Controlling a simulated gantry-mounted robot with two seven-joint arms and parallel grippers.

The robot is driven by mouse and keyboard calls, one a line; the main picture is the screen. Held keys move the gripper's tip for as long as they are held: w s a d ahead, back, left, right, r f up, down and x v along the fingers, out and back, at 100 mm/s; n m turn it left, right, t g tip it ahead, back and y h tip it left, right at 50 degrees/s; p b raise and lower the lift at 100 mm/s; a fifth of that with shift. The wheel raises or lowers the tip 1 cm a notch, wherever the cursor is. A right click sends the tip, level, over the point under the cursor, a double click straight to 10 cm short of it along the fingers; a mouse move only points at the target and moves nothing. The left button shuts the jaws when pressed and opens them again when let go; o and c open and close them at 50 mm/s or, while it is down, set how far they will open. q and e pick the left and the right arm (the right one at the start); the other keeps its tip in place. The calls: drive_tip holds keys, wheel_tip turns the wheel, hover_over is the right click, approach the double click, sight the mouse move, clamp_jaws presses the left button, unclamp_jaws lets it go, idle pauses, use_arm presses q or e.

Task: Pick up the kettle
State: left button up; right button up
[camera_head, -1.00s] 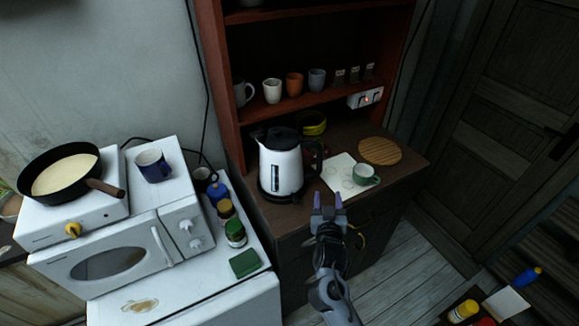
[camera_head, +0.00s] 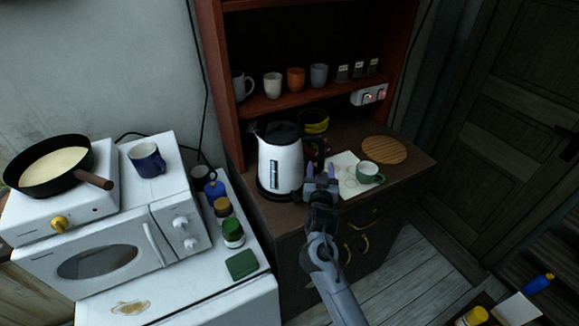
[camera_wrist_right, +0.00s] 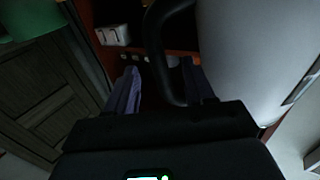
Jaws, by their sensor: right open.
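The white kettle (camera_head: 281,164) with a black lid and black handle stands upright on its black base on the dark cabinet top. My right gripper (camera_head: 321,172) is open at the kettle's right side, near its handle. In the right wrist view the black handle (camera_wrist_right: 163,55) comes down between the two fingers of the gripper (camera_wrist_right: 160,88), and the white kettle body (camera_wrist_right: 255,50) fills the right. Whether the fingers touch the handle cannot be told. My left gripper is in neither view.
Several cups stand on the red shelf (camera_head: 262,107). A white microwave (camera_head: 100,262) and jars are at left.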

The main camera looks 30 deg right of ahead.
sight(321, 161)
drive_tip(key=shift+x, duration=2.55)
drive_tip(key=shift+s+d, duration=0.1)
clamp_jaws()
